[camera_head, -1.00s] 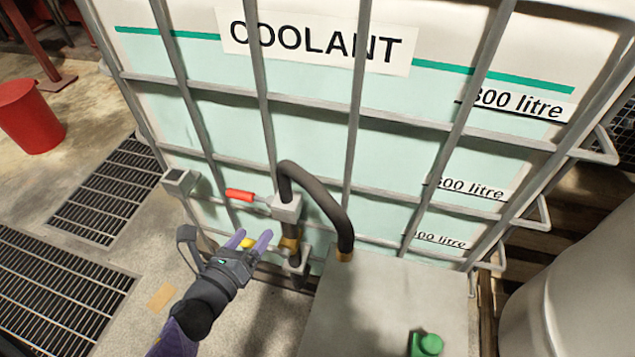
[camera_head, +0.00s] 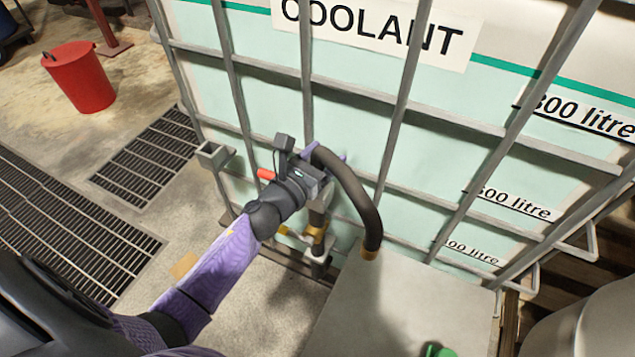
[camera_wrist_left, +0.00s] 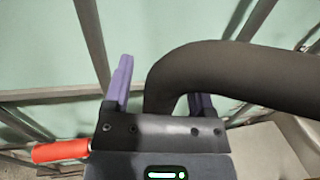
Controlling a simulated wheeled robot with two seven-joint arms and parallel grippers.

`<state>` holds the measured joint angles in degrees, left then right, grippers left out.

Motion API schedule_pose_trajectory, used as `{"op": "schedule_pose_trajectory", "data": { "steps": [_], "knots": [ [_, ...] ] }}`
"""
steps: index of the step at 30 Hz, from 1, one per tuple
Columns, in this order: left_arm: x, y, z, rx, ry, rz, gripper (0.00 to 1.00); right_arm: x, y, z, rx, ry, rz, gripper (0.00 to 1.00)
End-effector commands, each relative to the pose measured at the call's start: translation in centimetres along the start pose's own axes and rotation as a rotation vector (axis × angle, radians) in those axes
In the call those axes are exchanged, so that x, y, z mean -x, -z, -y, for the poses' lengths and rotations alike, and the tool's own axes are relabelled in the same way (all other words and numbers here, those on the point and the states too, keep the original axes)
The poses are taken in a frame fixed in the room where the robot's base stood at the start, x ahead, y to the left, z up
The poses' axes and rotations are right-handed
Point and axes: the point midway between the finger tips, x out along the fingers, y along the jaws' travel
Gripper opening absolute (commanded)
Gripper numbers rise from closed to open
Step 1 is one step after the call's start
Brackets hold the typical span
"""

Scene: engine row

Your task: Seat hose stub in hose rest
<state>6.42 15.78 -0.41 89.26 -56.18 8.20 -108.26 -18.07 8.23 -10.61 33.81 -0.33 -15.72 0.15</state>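My left gripper (camera_head: 326,157) is at the top of the hose arch. In the left wrist view, the purple fingers (camera_wrist_left: 161,92) are open, one on each side of the hose (camera_wrist_left: 235,75). A gap shows between the left finger and the hose. A grey open-topped holder, apparently the hose rest (camera_head: 214,155), is on the cage left of the gripper and looks empty.
The coolant tank's cage bars (camera_head: 240,90) stand close behind the gripper. A red valve handle (camera_head: 266,174) is just left of it and shows in the wrist view (camera_wrist_left: 60,150). The grey box top (camera_head: 345,310) is below right. A red bucket (camera_head: 80,78) stands far left.

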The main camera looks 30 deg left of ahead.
Motion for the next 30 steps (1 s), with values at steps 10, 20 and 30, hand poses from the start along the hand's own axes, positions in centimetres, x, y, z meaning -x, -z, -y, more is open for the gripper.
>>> {"op": "schedule_pose_trajectory", "data": {
  "steps": [10,20,30],
  "knots": [
    [0.03,0.02,0.01,0.001,0.0,0.0,0.0,0.0,0.33,-0.55,0.002,-0.009,-0.005,0.59],
    [0.04,0.03,0.01,0.001,0.0,0.0,0.0,-0.01,0.33,-0.41,0.001,-0.007,-0.005,0.59],
    [0.04,0.04,0.02,0.001,0.0,-0.001,0.0,-0.01,0.26,0.26,-0.002,0.004,-0.004,0.59]
  ]
}}
